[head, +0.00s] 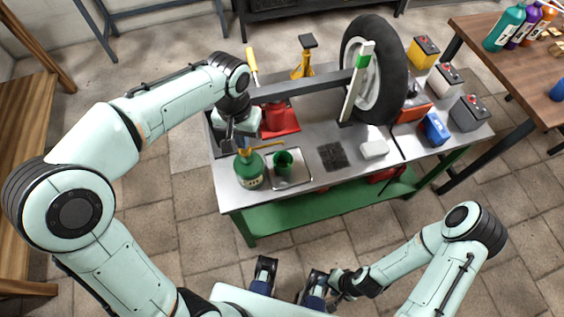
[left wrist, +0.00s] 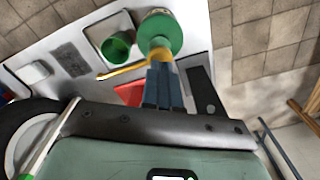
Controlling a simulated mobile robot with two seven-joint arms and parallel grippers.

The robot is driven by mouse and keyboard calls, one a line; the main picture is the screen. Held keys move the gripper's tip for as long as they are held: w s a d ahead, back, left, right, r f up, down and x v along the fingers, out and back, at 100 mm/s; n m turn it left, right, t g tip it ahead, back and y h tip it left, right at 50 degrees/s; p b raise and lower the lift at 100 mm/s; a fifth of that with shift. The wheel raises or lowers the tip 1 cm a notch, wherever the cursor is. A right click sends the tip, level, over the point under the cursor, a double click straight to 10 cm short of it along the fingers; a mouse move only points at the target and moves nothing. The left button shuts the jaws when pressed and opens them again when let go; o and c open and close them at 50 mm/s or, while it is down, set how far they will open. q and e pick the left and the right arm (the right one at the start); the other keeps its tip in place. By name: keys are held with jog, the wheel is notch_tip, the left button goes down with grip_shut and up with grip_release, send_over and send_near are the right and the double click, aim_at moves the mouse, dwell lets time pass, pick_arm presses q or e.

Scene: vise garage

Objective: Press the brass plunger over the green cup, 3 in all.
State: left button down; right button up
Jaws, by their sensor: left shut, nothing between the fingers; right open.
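A green pump bottle (head: 249,170) with a brass plunger and spout (head: 264,146) stands on the metal bench top. The spout points right, over the green cup (head: 283,162), which stands upright on a small tray (head: 302,174). My left gripper (head: 237,148) is shut and empty, just above the bottle's top. In the left wrist view its fingertips (left wrist: 161,62) overlap the pump head; I cannot tell whether they touch it. The bottle (left wrist: 160,32), brass spout (left wrist: 122,71) and cup (left wrist: 117,47) also show there. My right gripper (head: 292,270) is open and empty, low in front of the bench.
A red container (head: 281,120) lies behind the bottle. A dark mat (head: 333,156) and white block (head: 374,149) lie right of the tray. Batteries and boxes (head: 468,113) fill the bench's right end.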

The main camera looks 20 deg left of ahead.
pick_arm(q)
jog(key=shift+f, duration=0.1)
jog(key=shift+f+b, duration=0.95)
jog(key=shift+f, duration=0.45)
pick_arm(e)
jog(key=shift+s+f, duration=0.25)
jog(key=shift+f, duration=0.7)
jog(key=shift+r, duration=0.1)
pick_arm(q)
jog(key=shift+r+p, duration=1.3)
jog(key=shift+r, duration=0.2)
pick_arm(e)
jog(key=shift+w+r, duration=0.2)
jog(key=shift+r, duration=0.4)
jog(key=shift+w+r, duration=0.15)
jog(key=shift+r, duration=0.45)
pick_arm(q)
jog(key=shift+r+p, duration=0.45)
jog(key=shift+r, duration=0.1)
notch_tip(320, 180, up, 5)
jog(key=p, duration=0.4)
pick_arm(e)
jog(key=r, duration=0.1)
jog(key=w+r, duration=0.1)
jog(key=r, duration=0.1)
jog(key=w+r, duration=0.1)
jog(key=r, duration=0.1)
jog(key=shift+r, duration=0.1)
